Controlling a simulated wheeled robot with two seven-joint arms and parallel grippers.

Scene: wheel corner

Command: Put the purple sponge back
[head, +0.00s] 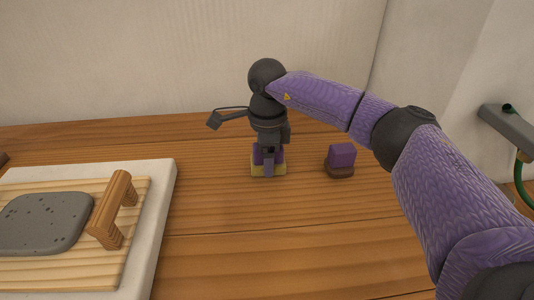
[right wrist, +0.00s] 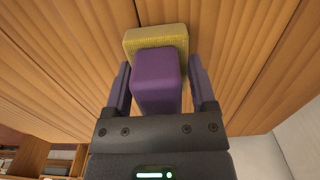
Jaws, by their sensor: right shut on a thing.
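The purple sponge (head: 257,159) has a purple upper block and a yellow textured base. My right gripper (head: 268,163) points down over the wooden table and is shut on the purple block. The right wrist view shows the purple block of the sponge (right wrist: 158,80) between the two fingers, with the yellow base beyond it. In the head view the fingers hide part of the sponge. Its base is at or just above the tabletop; I cannot tell if it touches. My left gripper is not in view.
A purple block on a round brown base (head: 341,157) stands close to the right of the sponge. At the left is a white tray (head: 161,205) with a wooden board (head: 128,240), a grey slab (head: 42,222) and a wooden handle (head: 112,205). The front middle of the table is clear.

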